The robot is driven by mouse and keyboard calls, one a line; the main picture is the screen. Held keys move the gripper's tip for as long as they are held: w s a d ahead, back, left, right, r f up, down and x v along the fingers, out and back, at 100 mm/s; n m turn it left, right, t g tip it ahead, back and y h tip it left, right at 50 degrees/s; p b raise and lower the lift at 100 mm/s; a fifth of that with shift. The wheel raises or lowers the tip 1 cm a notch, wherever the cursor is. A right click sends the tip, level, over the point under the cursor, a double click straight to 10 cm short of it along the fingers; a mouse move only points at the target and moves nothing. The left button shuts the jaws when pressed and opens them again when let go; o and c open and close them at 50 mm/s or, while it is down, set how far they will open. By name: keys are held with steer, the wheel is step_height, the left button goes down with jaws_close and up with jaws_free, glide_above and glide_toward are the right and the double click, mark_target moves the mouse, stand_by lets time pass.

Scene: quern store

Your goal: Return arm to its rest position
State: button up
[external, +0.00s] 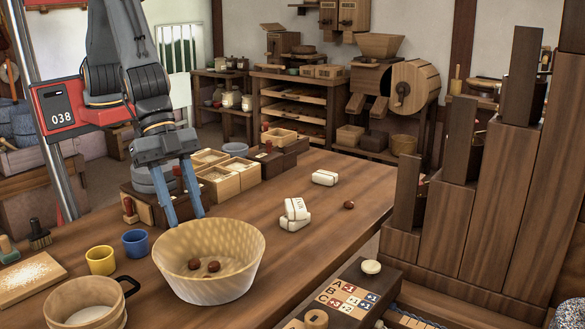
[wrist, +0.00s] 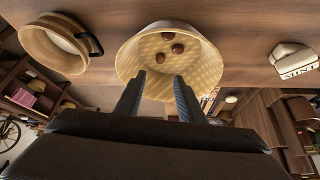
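My gripper (external: 184,217) points down with its two blue fingers apart and nothing between them. In the external view its tips are at the far rim of a pale woven basket (external: 232,266); I cannot tell the exact gap. In the wrist view the open fingers (wrist: 159,76) overlap the near edge of the basket (wrist: 134,57). Brown nut-like balls (external: 214,266) lie inside the basket; three show in the wrist view (wrist: 167,36). My arm is bent over the table, in front of its red carriage.
On the wooden table (external: 300,215) are a yellow cup (external: 100,260), a blue cup (external: 136,243), a wooden sieve-like tub (external: 88,308), white printed packets (external: 295,214) and another brown ball (external: 349,205). Wooden boxes (external: 219,182) stand behind the gripper. Tall stepped wooden blocks (external: 500,200) rise at right.

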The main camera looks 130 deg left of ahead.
steer(key=s+a+r+n+g+p, duration=0.1)
steer(key=s+a+r+p, duration=0.3)
steer(key=s+a, duration=0.35)
steer(key=s+a+r+g+y+p, duration=0.1)
steer(key=s+a+r+p, duration=0.4)
steer(key=s, duration=0.4)
steer(key=s+a+r+n+p, duration=0.1)
steer(key=s+a+r+p, duration=0.25)
steer(key=s+a, duration=0.45)
steer(key=s+a+r+g+p, duration=0.1)
steer(key=s+a+r+p, duration=0.1)
steer(key=s, duration=0.5)
steer(key=s+a+r+g+p, duration=0.1)
steer(key=s+a+r, duration=0.1)
steer(key=s, duration=0.6)
steer(key=shift+n, duration=0.3)
step_height(320, 180, down, 5)
steer(key=b, duration=0.4)
steer(key=shift+f, duration=0.15)
